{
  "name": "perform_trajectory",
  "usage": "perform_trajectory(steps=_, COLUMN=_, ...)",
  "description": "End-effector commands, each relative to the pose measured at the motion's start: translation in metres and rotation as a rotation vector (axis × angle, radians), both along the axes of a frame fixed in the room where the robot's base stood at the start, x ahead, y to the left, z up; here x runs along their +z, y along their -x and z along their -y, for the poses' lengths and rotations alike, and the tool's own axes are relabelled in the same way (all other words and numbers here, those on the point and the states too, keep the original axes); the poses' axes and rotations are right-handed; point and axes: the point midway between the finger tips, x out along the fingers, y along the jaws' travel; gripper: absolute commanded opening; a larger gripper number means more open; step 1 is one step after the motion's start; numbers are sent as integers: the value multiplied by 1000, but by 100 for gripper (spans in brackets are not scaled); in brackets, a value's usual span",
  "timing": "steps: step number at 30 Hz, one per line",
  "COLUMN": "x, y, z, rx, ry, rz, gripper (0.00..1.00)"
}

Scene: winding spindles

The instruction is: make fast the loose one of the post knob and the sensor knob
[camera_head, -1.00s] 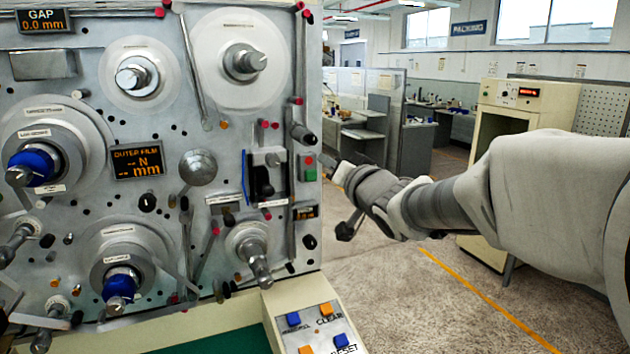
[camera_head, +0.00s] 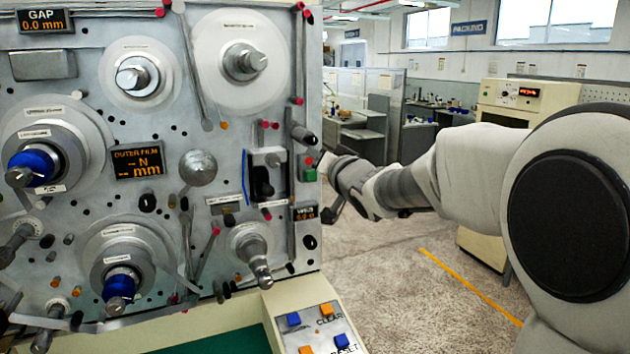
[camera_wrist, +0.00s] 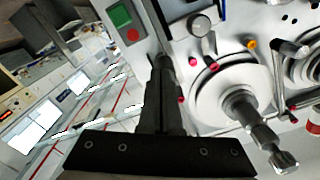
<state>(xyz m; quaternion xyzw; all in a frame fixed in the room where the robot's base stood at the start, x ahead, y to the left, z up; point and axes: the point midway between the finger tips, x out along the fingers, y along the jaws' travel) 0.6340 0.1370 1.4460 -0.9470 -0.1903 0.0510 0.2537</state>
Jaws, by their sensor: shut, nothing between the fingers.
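My gripper (camera_head: 325,163) is shut and empty, just right of the machine panel's right edge, close to the green and red buttons. In the wrist view my gripper (camera_wrist: 163,65) shows its fingers together, pointing at the panel edge. A white bracket with a black upright part (camera_head: 262,180) sits on the panel left of the buttons, with small labels under it that I cannot read. I cannot tell which fittings are the post knob and the sensor knob, or which one is loose. My gripper touches no knob that I can see.
The panel (camera_head: 110,40) carries several spindles and rollers. A button console (camera_head: 315,325) juts out below. The floor (camera_head: 390,275) to the right is clear.

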Motion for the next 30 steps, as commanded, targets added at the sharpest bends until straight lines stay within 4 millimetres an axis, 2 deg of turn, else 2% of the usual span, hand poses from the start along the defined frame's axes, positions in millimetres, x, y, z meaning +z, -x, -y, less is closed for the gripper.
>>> perform_trajectory(steps=30, x=10, y=1, z=-1, rx=-1, ry=-2, rz=5, gripper=0)
